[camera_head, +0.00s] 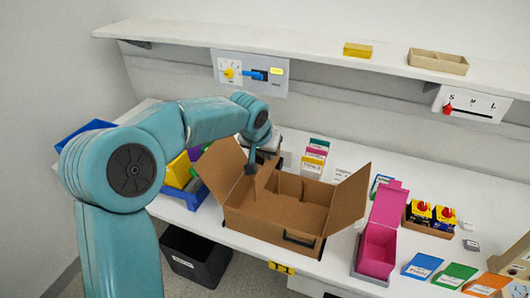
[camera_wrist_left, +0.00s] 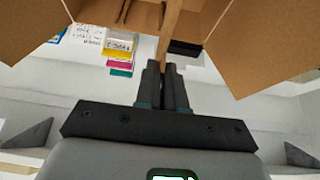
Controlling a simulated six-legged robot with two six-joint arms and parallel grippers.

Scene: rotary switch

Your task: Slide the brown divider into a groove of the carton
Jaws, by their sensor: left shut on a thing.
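The brown carton (camera_head: 262,228) stands on the table with its flaps spread open. Its flaps also show along the top of the left wrist view (camera_wrist_left: 236,45). My left gripper (camera_head: 252,166) reaches in over the carton's back left part, pointing down. It is shut on the brown divider (camera_head: 265,176), a thin upright sheet of the same colour as the carton. In the left wrist view the closed fingers (camera_wrist_left: 165,72) meet the divider's edge (camera_wrist_left: 171,35). The divider's lower edge blends with the carton's inside, so I cannot tell whether it sits in a groove. My right gripper is not in view.
A pink open box (camera_head: 378,250) stands right of the carton, with coloured cards (camera_head: 422,265) farther right. A blue bin (camera_head: 187,197) lies to the left, partly behind my arm. A shelf (camera_head: 300,45) runs above the table.

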